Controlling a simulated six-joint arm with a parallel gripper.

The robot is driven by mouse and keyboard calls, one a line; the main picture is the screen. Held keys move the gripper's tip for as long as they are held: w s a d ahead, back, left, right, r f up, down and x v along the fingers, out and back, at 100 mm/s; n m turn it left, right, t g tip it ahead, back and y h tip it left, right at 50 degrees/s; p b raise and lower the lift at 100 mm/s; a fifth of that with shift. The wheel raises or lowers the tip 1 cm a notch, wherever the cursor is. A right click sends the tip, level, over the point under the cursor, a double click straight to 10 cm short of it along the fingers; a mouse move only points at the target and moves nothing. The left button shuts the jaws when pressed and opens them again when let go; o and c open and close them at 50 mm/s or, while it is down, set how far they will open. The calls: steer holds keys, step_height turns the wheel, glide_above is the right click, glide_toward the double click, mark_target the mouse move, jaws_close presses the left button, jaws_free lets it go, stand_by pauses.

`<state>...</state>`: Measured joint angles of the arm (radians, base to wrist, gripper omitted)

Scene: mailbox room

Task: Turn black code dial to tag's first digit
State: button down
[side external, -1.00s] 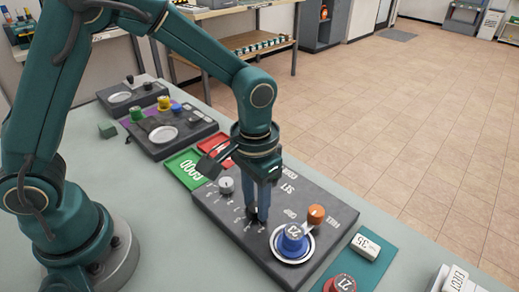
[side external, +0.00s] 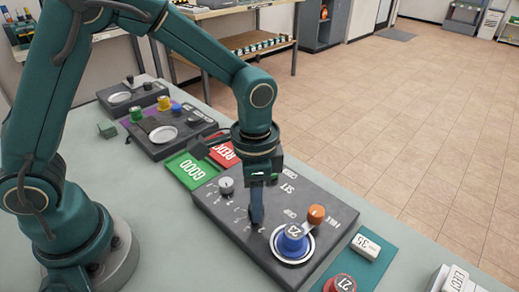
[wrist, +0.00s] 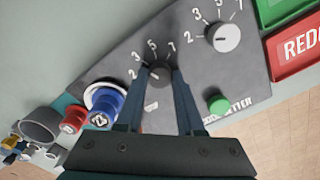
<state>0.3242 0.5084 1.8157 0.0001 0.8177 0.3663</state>
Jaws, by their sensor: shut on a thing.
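The black code dial (wrist: 157,78) sits on the dark grey panel (wrist: 85,75), with printed digits around its upper edge. My gripper (wrist: 158,72) is shut on it from above, one finger on each side. The dial's pointer cannot be made out. A white block (side external: 366,246) reading 35 lies on a teal mat.
A silver dial (side external: 226,186) and an orange-knobbed lever (side external: 316,214) stand close to my gripper on the panel. A green GOOD tray (side external: 190,172) and red REDO tray (side external: 222,153) lie beyond it. A red numbered piece (side external: 343,284) is at the front.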

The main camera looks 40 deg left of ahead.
stand_by(0.4)
steer(key=c, duration=0.5)
jaws_free()
steer(key=shift+r, duration=0.1)
steer(key=shift+r, duration=2.5)
